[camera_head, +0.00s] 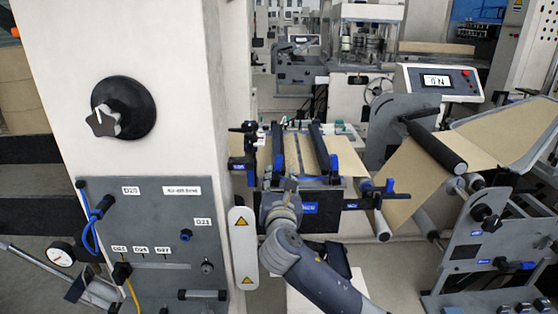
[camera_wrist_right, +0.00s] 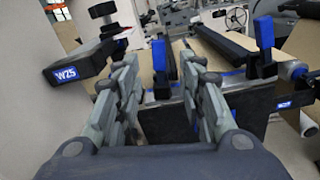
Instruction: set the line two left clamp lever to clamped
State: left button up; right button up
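The unwind splice table (camera_head: 310,187) stands mid-view, with two long black clamp bars (camera_head: 317,148) over brown kraft web. In the right wrist view a blue upright lever handle (camera_wrist_right: 160,56) stands at the near end of the left bar, and a second blue handle (camera_wrist_right: 264,33) stands at the right bar. My right gripper (camera_head: 284,186) is at the table's near edge. In the wrist view its fingers (camera_wrist_right: 158,62) are open, one either side of the left blue handle, with gaps visible. The head view hides most of that handle behind the gripper. My left gripper is not in view.
A black bracket labelled W25 (camera_wrist_right: 78,66) sits close left of the fingers. A white column (camera_head: 145,50) with a black knob (camera_head: 125,107) and grey panel (camera_head: 150,230) stands left. Rollers (camera_head: 436,146) and a display box (camera_head: 438,82) stand right.

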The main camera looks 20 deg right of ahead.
aim_at(279, 165)
jog(key=p+x, duration=0.1)
jog(key=x, duration=0.8)
jog(key=shift+w+f, duration=0.1)
jog(key=shift+w, duration=0.3)
grip_shut()
